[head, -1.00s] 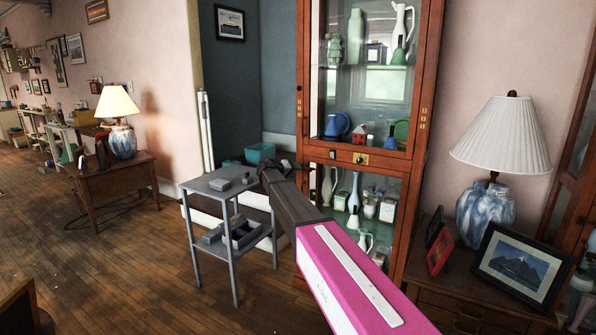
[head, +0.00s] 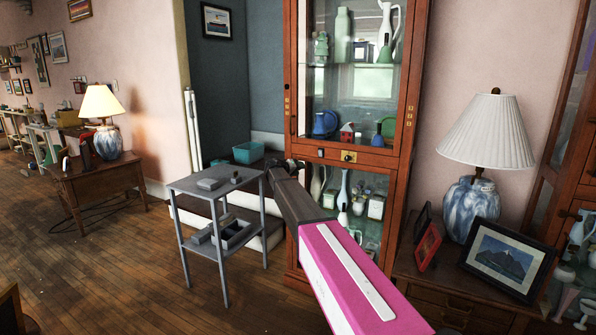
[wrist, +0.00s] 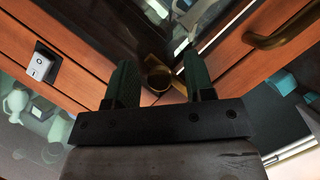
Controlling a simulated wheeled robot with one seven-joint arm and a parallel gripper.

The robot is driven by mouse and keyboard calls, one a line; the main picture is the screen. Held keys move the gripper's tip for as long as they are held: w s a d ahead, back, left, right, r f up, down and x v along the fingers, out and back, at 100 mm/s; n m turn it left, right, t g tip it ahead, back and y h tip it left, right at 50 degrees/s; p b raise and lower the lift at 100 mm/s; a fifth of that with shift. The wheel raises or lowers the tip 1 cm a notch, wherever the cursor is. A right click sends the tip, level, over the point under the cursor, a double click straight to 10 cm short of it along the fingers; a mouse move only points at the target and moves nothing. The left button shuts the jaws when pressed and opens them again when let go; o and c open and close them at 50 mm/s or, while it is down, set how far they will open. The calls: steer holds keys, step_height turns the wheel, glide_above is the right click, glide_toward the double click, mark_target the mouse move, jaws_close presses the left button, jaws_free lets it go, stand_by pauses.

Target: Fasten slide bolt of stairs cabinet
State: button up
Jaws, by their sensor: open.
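A tall wooden cabinet (head: 409,137) with glass panes stands in the middle of the head view. Its middle rail carries a brass plate with a dark knob (head: 348,156) and a small pale fitting (head: 321,152). My gripper (head: 291,165) is at the cabinet's left edge, about level with that rail. In the wrist view my gripper (wrist: 152,82) is open, with its two green fingers apart. A round brass piece (wrist: 158,80) shows between and beyond the fingertips; I cannot tell whether they touch it. I cannot make out for certain which fitting is the slide bolt.
A grey metal stand (head: 180,189) with small grey items is left of the cabinet, close to my arm. A side table (head: 414,279) with a lamp (head: 487,135) and picture frames stands at the right. In the wrist view, a bronze handle (wrist: 297,25) is at upper right. Floor is open at left.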

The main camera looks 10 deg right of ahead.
jaws_close()
steer(key=shift+w+a+r, duration=0.15)
steer(key=shift+w+a, duration=0.95)
steer(key=shift+a, duration=0.25)
jaws_free()
steer(key=shift+a, duration=0.1)
steer(key=v, duration=1)
steer(key=shift+s+a, duration=0.2)
steer(key=shift+s, duration=0.1)
